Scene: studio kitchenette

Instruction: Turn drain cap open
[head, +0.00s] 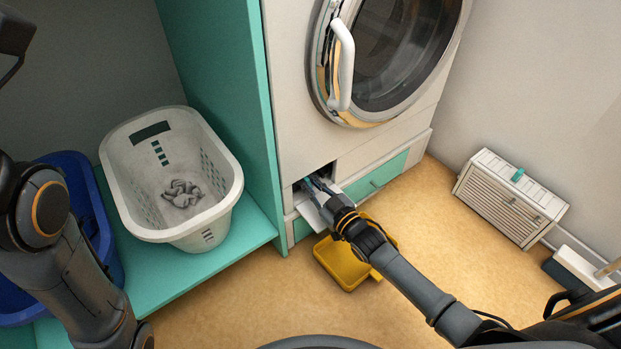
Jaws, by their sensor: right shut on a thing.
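The washing machine (300,110) stands upright at the top centre. Low on its front is a dark service opening (316,177), with a white flap (312,213) hanging open below it. My right gripper (313,185) reaches into this opening and is shut on the drain cap. The cap itself is hidden by the fingers and the shadow, so its turn angle does not show. My left arm is at the left edge, and its fingers are not seen.
A yellow tray (342,268) lies on the floor below the flap. A white laundry basket (218,207) with grey cloth stands on the teal shelf (190,262), beside a blue basket (108,262). A white slatted box (500,205) stands by the wall.

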